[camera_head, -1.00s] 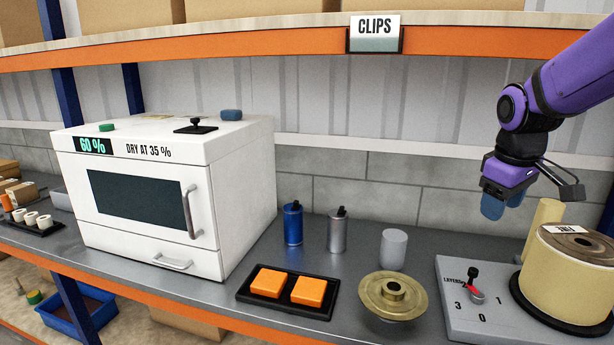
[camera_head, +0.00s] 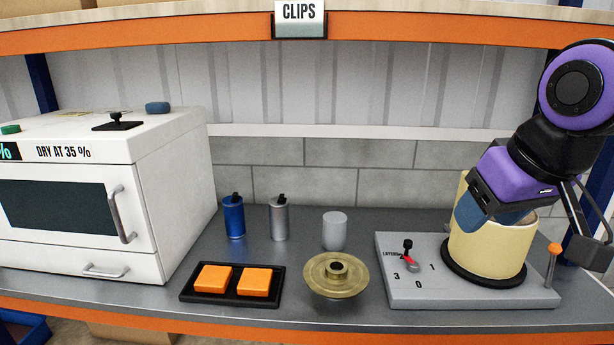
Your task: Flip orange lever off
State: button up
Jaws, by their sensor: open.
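The orange lever (camera_head: 554,262) is a thin metal stem with an orange knob, standing nearly upright at the right end of a grey base plate (camera_head: 400,293). A cream spool (camera_head: 485,245) stands on the same plate, on a black disc. My purple gripper (camera_head: 490,215) is open, with blue fingertips, in front of the spool's upper part in the picture. It is left of and above the lever, apart from it. It hides part of the spool; I cannot tell whether it touches it.
A black-knobbed selector (camera_head: 408,252) with a red pointer and numbers sits on the plate's left side. A brass flanged part (camera_head: 336,275), a grey cup (camera_head: 334,230), a tray (camera_head: 188,294) with orange blocks and two canisters stand left. A white dryer (camera_head: 168,190) is far left.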

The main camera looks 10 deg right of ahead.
aim_at(555, 248)
jog(key=z, duration=1.4)
